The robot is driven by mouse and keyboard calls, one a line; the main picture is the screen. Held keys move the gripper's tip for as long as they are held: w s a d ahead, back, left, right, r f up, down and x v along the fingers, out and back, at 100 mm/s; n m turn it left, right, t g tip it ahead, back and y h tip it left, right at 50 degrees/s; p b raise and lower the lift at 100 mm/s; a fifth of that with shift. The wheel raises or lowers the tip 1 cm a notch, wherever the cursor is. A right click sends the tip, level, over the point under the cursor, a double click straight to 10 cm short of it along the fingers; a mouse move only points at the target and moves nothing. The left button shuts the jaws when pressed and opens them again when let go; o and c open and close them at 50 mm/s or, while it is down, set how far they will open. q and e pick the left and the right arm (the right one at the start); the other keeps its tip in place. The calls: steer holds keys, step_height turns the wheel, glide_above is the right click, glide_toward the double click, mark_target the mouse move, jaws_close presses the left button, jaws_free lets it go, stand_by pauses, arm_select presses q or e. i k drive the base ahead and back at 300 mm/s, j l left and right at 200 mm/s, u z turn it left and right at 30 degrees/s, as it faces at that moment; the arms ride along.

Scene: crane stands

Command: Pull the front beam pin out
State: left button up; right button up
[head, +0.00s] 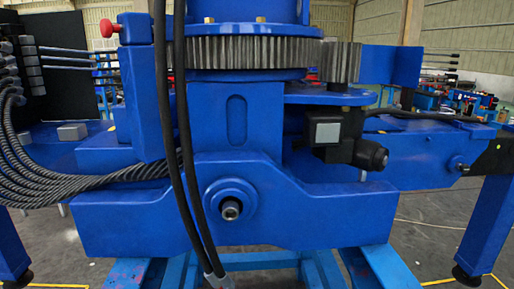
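A round blue boss with a metallic pin-like end (230,209) sits at the middle of the blue crane base beam (320,222). Its grey end shows in the centre of the boss, facing me. A smaller pin-like fitting (461,167) shows at the right end of the extension beam (425,150), beside a dark bracket. I cannot tell from this view which of these is the front beam pin. Neither of my grippers is in view.
Two black hoses (183,150) hang in front of the base, just left of the boss. Braided hoses (70,185) curve at the left. Blue legs stand at left (8,250) and right (487,225). A blue stand (300,262) is below. Floor shows at lower right.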

mark_target(464, 169)
steer(key=l+z, duration=0.1)
steer(key=z, duration=1.25)
